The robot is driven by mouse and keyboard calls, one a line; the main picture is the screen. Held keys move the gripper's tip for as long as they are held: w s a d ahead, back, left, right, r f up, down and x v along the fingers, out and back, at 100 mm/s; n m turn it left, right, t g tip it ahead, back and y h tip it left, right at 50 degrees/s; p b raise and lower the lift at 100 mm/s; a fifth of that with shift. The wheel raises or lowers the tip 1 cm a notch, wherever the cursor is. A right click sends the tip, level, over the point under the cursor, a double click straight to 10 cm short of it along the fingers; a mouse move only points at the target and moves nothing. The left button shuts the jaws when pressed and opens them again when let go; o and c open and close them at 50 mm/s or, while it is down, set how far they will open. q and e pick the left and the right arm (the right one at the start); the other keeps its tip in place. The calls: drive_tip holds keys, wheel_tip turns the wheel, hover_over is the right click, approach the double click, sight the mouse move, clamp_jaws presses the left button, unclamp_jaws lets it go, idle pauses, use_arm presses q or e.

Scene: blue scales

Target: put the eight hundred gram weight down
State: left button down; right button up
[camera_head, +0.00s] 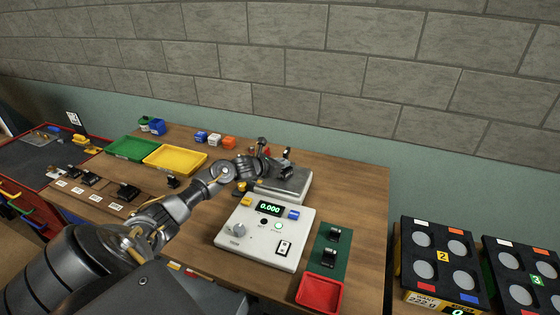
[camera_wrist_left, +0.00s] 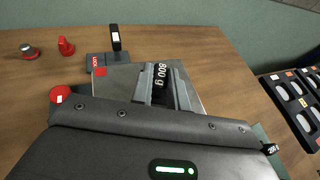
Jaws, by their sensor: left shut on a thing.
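My left gripper (camera_head: 268,166) is over the metal pan (camera_head: 291,184) of the scale (camera_head: 260,247) in the head view. In the left wrist view, my left gripper (camera_wrist_left: 165,84) is shut on the black weight (camera_wrist_left: 161,77) marked 800 g. The pan (camera_wrist_left: 122,78) lies behind and under the fingers there. The scale's display (camera_head: 269,208) reads 0.000. The weight's underside is hidden, so I cannot see any gap to the pan. In the head view the weight cannot be told apart from the gripper. My right gripper is not in view.
Black weights (camera_head: 330,257) sit on a green mat beside the scale, behind a red tray (camera_head: 300,292). Green (camera_head: 131,148) and yellow (camera_head: 174,158) trays lie left. Bare wood lies right of the pan.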

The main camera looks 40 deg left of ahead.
use_arm(q)
drive_tip(key=shift+r, duration=0.2)
drive_tip(key=shift+f, duration=0.1)
drive_tip(key=c, duration=1.8)
unclamp_jaws()
drive_tip(key=shift+f, duration=0.25)
drive_tip(key=o, duration=0.4)
drive_tip(key=shift+r, duration=0.1)
drive_tip(key=shift+o, duration=0.2)
